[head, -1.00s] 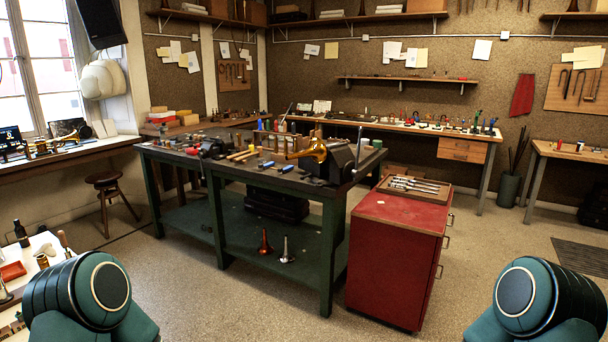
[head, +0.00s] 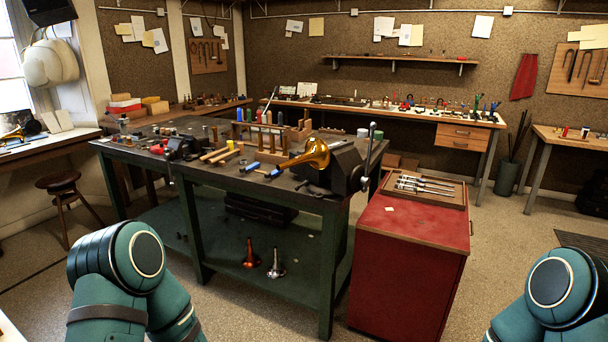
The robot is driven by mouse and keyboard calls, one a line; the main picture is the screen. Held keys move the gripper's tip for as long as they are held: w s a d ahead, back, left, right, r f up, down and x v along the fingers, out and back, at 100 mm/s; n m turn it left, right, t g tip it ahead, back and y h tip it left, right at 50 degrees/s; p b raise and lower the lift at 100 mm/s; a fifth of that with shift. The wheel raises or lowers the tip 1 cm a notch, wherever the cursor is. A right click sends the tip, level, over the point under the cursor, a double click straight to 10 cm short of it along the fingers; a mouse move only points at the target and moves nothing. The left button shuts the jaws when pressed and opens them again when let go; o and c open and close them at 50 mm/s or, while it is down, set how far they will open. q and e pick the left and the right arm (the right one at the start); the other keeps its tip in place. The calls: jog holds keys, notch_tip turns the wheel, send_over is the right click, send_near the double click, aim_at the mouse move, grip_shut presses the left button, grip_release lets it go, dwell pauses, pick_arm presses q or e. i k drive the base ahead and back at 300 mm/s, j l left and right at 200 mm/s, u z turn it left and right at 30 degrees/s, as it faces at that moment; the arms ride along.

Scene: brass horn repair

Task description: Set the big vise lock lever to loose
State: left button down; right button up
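The big dark vise (head: 340,166) stands at the right front corner of the green workbench (head: 262,208). A brass horn bell (head: 313,156) sits at its left side and seems to touch it. An upright metal lever (head: 371,147) with a round knob on top stands at the vise's right side. I cannot tell from here whether it is the lock lever or how it is set. A smaller vise (head: 180,149) is on the bench's left part. Both my arms show only as teal links at the bottom; neither gripper is in view.
A red cabinet (head: 408,250) with a tray of tools (head: 427,189) on top stands right of the bench. A stool (head: 72,198) is at the left. Two small bells (head: 275,262) stand on the bench's lower shelf. The floor in front is open.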

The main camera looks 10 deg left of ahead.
aim_at(306, 182)
jog(key=i+j+z, duration=0.3)
jog(key=i+j, duration=0.45)
jog(key=i, duration=0.15)
jog(key=i+j+z, duration=0.25)
jog(key=i+j, duration=0.6)
jog(key=j, duration=0.05)
